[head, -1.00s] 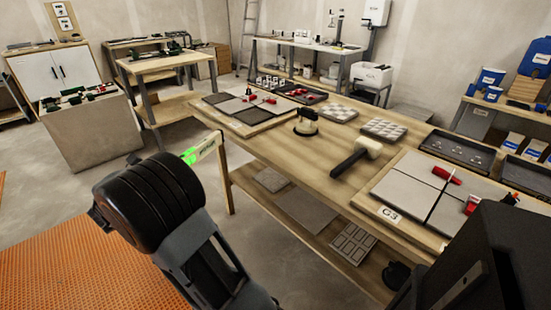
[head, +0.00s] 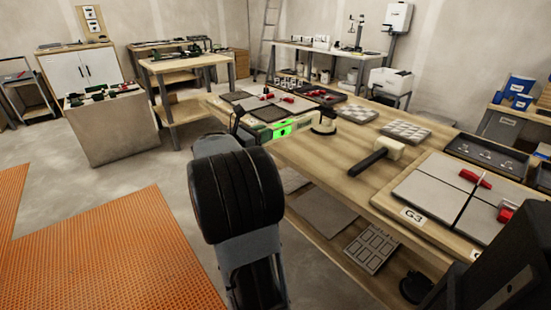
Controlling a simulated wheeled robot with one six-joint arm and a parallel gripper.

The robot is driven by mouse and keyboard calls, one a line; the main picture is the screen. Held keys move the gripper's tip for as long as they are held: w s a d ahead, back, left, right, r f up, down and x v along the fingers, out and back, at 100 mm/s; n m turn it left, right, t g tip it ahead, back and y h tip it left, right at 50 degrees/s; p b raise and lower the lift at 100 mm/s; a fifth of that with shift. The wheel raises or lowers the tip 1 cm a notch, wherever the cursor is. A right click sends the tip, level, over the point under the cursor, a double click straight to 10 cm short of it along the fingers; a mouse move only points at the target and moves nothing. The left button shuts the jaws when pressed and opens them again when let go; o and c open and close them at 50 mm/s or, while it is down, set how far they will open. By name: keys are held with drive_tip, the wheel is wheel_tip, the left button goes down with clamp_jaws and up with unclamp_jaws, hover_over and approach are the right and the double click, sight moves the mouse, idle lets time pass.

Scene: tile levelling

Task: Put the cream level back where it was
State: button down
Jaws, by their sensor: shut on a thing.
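The cream level (head: 266,134), with a bright green patch on its side, is held up at the near left edge of the long workbench, close to the far tile board. My gripper (head: 240,130) is shut on it; my dark arm in front hides most of the fingers. Whether the level touches the bench top cannot be told.
The workbench (head: 330,160) holds a suction cup (head: 324,122), a mallet (head: 385,153) and checkered tile samples (head: 357,113). A tile board marked G3 (head: 425,195) with red clamps lies at the near right. Bare wood shows between the suction cup and the mallet.

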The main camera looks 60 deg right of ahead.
wheel_tip(320, 180, down, 7)
drive_tip(key=s+d+b, duration=0.2)
drive_tip(key=shift+d+f, duration=0.15)
drive_tip(key=shift+d, duration=0.2)
drive_tip(key=shift+f+b, duration=0.1)
drive_tip(key=shift+b, duration=0.2)
drive_tip(key=c, duration=1)
unclamp_jaws()
drive_tip(key=shift+o, duration=0.2)
drive_tip(key=p+v, duration=0.3)
drive_tip(key=v, duration=0.9)
drive_tip(key=s+a+f+m+t+y, duration=0.1)
drive_tip(key=a+f+m+t+y, duration=0.1)
drive_tip(key=a, duration=0.8)
drive_tip(key=s+a+f+m+t+y, duration=0.2)
drive_tip(key=a+f+m+t+y, duration=0.1)
drive_tip(key=a+m+y, duration=0.4)
drive_tip(key=s+a+f+m+t+y, duration=0.2)
drive_tip(key=a+m+y, duration=0.3)
drive_tip(key=a, duration=0.8)
drive_tip(key=f+t+y, duration=0.1)
drive_tip(key=y, duration=0.2)
drive_tip(key=shift+a+f, duration=0.2)
drive_tip(key=shift+f, duration=0.2)
